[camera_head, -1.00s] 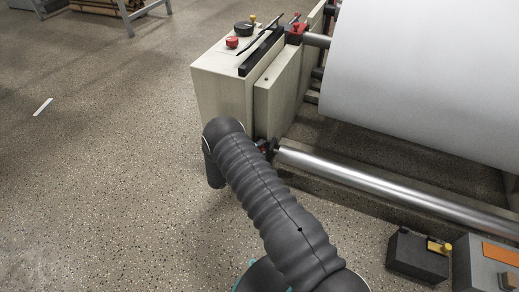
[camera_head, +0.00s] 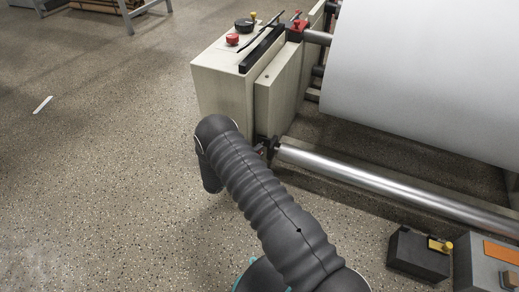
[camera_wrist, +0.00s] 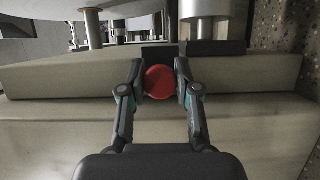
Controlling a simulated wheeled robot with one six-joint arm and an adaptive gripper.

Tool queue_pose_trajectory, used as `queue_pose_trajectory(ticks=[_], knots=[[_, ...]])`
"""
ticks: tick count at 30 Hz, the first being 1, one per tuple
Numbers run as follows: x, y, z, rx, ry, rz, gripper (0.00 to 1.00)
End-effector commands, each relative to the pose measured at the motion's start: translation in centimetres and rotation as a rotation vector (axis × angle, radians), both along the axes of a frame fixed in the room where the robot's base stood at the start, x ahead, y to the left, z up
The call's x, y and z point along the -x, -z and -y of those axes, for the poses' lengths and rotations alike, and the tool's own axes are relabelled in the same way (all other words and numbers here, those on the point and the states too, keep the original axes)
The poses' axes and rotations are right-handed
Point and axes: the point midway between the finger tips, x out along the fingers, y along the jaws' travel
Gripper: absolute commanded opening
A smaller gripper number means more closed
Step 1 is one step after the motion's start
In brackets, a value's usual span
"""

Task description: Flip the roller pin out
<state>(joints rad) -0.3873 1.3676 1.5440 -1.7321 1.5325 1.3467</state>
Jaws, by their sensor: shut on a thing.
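In the wrist view, a round red pin head (camera_wrist: 160,82) sits between the two dark fingertips of my gripper (camera_wrist: 161,88). The fingers are shut on it from left and right. The pin is in front of a pale machine frame (camera_wrist: 60,75), and the rest of it is hidden. In the head view, my arm hides my gripper and the pin, beside the near end of a shiny metal roller (camera_head: 390,185). A metal roller end (camera_wrist: 210,28) also shows just above and right of the pin in the wrist view.
A large white paper roll (camera_head: 430,75) fills the upper right. A beige machine housing (camera_head: 225,90) with a red button (camera_head: 232,39) stands behind my arm. A black box (camera_head: 417,256) and a grey box (camera_head: 485,265) are at lower right.

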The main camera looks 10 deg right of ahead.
Motion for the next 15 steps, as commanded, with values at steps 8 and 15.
queue_pose_trajectory(ticks=[8, 15], knots=[[0.32, 0.12, -0.29, 0.003, -0.001, -0.004, 0.49], [0.23, 0.07, 0.16, 0.003, 0.005, -0.003, 0.58]])
